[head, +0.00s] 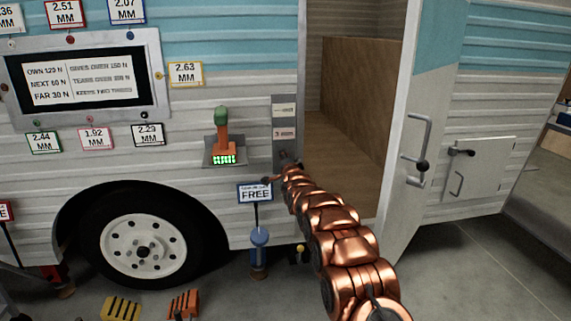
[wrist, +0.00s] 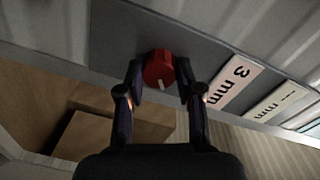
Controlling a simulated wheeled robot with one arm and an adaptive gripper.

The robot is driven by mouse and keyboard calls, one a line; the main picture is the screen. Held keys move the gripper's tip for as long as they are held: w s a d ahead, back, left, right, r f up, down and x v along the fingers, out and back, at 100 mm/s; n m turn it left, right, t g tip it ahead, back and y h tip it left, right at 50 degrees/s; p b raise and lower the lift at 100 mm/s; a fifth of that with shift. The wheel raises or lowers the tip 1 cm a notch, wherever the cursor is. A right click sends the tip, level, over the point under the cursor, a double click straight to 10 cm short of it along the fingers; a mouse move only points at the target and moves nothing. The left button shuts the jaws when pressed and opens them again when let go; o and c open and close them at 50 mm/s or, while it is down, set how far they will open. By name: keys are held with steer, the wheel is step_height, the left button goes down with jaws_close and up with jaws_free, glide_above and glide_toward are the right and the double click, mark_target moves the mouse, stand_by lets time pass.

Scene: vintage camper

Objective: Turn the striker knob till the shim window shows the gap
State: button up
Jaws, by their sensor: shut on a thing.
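The striker knob (wrist: 159,69) is red and round with a white mark on its rim. It shows in the wrist view on a grey plate (wrist: 118,42), between my two fingertips. My gripper (wrist: 159,78) is shut on it. Beside the knob a white window (wrist: 236,79) reads "3 mm". A second white window (wrist: 283,102) lies farther along; its text is hard to read. In the head view my gripper (head: 291,165) is at the foot of the grey plate (head: 292,121) by the doorway, and the knob is hidden there.
The camper door (head: 423,150) stands open right of the doorway. Tags with mm values surround a screen (head: 80,85).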

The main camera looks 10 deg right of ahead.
steer(key=shift+r+m, duration=0.2)
steer(key=shift+m, duration=0.3)
steer(key=o, duration=1.2)
steer(key=shift+f, duration=0.15)
steer(key=shift+c, duration=0.2)
steer(key=shift+s, duration=0.15)
steer(key=s, duration=1.1)
steer(key=shift+s+r, duration=0.2)
steer(key=shift+s, duration=0.15)
